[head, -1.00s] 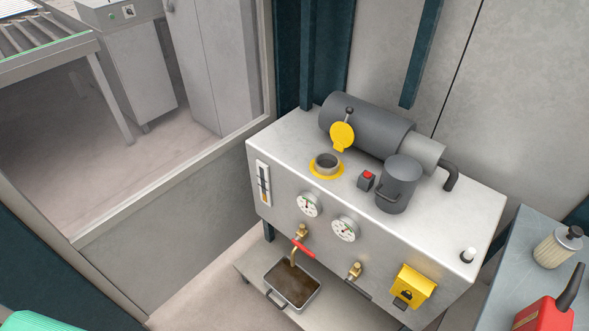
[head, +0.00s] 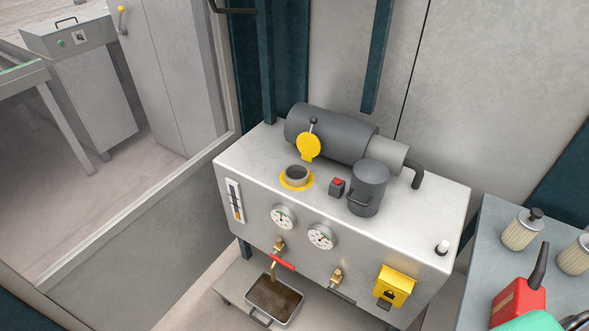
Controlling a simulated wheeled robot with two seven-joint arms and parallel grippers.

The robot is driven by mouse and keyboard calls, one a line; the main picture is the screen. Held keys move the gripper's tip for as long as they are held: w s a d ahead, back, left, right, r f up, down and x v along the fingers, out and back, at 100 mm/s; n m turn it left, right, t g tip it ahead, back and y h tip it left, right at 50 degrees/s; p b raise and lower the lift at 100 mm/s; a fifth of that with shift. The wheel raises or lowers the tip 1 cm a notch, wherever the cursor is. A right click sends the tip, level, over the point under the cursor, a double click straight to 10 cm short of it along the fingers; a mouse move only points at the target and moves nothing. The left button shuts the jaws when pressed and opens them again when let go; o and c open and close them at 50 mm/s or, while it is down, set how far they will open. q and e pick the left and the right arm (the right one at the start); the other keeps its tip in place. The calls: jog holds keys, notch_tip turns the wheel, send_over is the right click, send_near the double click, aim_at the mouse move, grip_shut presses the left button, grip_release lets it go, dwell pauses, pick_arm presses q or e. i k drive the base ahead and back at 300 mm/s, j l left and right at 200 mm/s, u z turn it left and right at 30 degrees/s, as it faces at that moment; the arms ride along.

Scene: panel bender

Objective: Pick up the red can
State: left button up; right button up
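The red can (head: 518,299) stands on the grey-blue table at the lower right. It has a dark spout pointing up. A green object (head: 533,322) at the bottom edge covers part of its lower front. Neither of my grippers shows in the head view.
The grey table (head: 494,225) also bears two pale filters (head: 522,230) (head: 575,256). Left of it stands a metal hydraulic unit (head: 235,165) with gauges, a motor and a grey jug (head: 368,188). A drip tray (head: 273,301) with dark liquid sits below its red-handled valve.

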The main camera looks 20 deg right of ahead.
aim_at(522, 296)
jog(key=z, duration=2.3)
jog(key=j, duration=0.3)
